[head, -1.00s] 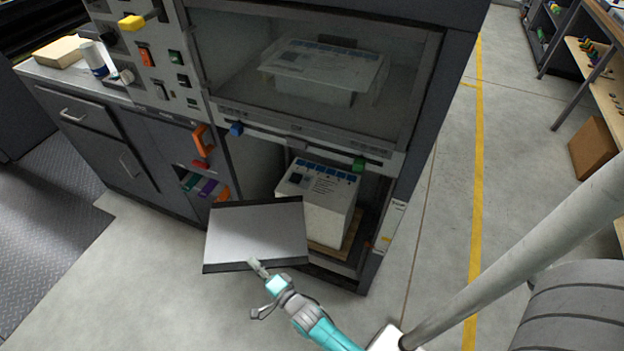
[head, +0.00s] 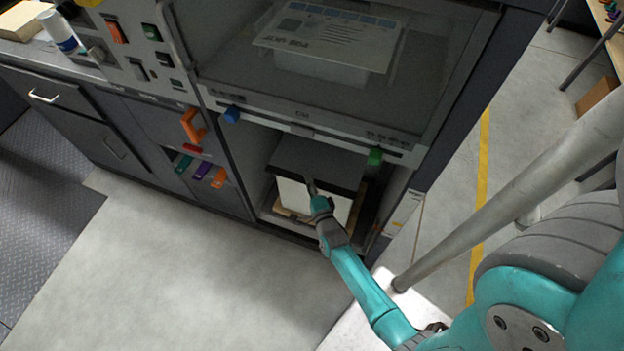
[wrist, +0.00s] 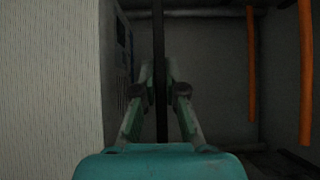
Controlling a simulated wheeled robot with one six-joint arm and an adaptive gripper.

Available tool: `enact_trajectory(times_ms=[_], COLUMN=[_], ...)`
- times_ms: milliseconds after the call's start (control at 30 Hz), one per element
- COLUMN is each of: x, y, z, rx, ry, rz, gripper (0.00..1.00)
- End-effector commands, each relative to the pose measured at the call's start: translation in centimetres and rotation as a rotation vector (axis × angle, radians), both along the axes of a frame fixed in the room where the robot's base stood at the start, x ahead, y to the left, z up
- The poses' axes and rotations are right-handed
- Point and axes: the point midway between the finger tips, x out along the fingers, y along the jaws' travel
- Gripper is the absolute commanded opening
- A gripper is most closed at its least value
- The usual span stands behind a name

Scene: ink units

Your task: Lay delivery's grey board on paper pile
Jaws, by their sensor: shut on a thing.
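My gripper (head: 313,188) is shut on the front edge of the grey board (head: 322,160), inside the open delivery bay below the window. The board looks dark there and roughly level, and it hides the top of the white paper pile (head: 291,190). In the wrist view, the board (wrist: 160,50) shows edge-on as a dark strip between the fingers of my gripper (wrist: 160,88). The pile's page edges (wrist: 50,90) fill the left side, with its printed top (wrist: 123,55) facing the board. A narrow gap shows between that top and the board.
The pile stands on a wooden pallet (head: 286,213). A bar with a blue block (head: 232,114) and a green block (head: 375,156) runs above the opening. Orange bars (wrist: 251,65) show in the wrist view. An orange handle (head: 192,124) is left of the bay. The floor in front is clear.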

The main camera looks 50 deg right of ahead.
Motion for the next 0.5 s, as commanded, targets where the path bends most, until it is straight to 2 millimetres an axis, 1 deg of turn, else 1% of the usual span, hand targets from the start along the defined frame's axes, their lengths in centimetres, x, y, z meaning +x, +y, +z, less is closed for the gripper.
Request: enact_trajectory(times_ms=[33,100,200,333,500], x=[0.1,0.1,0.1,0.1,0.1], y=[0.0,0.0,0.0,0.0,0.0], z=[-0.9,-1.8,-2.6,-3.3,-5.3], rx=[0.002,0.0,0.002,0.0,0.001], ry=[0.001,0.0,-0.001,-0.001,0.0], rz=[0.0,0.002,0.001,0.001,0.002], gripper=[0.0,0.0,0.0,0.0,0.0])
